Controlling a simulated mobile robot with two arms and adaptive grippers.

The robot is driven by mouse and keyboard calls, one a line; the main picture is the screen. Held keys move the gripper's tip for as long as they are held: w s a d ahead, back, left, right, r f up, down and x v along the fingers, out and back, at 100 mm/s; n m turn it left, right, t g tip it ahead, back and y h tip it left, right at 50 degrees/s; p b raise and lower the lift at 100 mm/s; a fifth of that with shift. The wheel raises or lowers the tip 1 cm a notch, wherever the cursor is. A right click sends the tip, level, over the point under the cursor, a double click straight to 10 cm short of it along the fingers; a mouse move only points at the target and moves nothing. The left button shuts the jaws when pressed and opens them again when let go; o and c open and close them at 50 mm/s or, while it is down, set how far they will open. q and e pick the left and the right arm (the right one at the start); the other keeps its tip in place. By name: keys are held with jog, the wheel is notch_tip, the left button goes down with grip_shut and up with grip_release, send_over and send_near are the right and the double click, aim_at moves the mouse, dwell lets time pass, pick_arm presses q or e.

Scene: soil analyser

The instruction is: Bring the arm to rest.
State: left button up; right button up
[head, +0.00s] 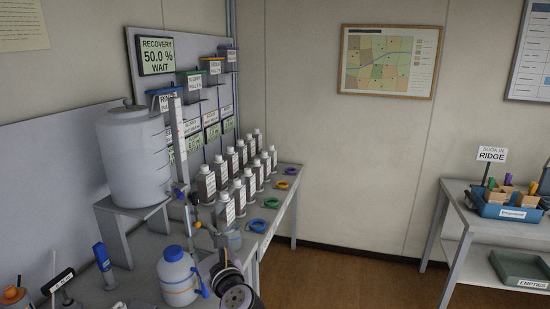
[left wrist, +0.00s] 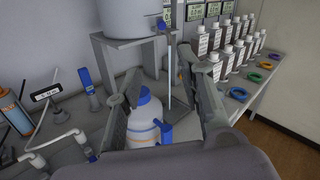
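My left gripper (head: 218,265) is low in the head view, just right of a white wash bottle with a blue cap (head: 177,275). In the left wrist view its two fingers (left wrist: 160,75) stand wide apart, open. The bottle (left wrist: 146,118) shows between the fingers there, and I see no finger closed on it. How far it stands from them I cannot tell. My right gripper is in neither view.
A white tank (head: 133,155) stands on a grey stand (head: 118,230) close by. Several labelled bottles (head: 239,193) and coloured rings (head: 271,202) line the bench. A side table holds a blue crate (head: 507,209) and a green tray (head: 520,267). Floor between is clear.

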pick_arm(q)
jog(key=s+a+f+n+g+h, duration=0.3)
jog(key=s+f+n+g+h, duration=0.35)
jog(key=s+f+n, duration=1.1)
jog(key=s+f+n+g+h, duration=0.1)
jog(key=s+f+n+g, duration=0.25)
jog(key=s, duration=0.75)
jog(key=s+f+n+g+h, duration=0.2)
jog(key=s+f+n, duration=0.2)
jog(key=s, duration=0.8)
notch_tip(320, 180, down, 26)
jog(key=s+g+b, duration=0.1)
jog(key=s+a+f+g+b, duration=0.1)
jog(key=s+a+f, duration=0.2)
jog(key=s+f, duration=1.4)
jog(key=shift+s+f, duration=0.25)
jog(key=shift+f, duration=0.6)
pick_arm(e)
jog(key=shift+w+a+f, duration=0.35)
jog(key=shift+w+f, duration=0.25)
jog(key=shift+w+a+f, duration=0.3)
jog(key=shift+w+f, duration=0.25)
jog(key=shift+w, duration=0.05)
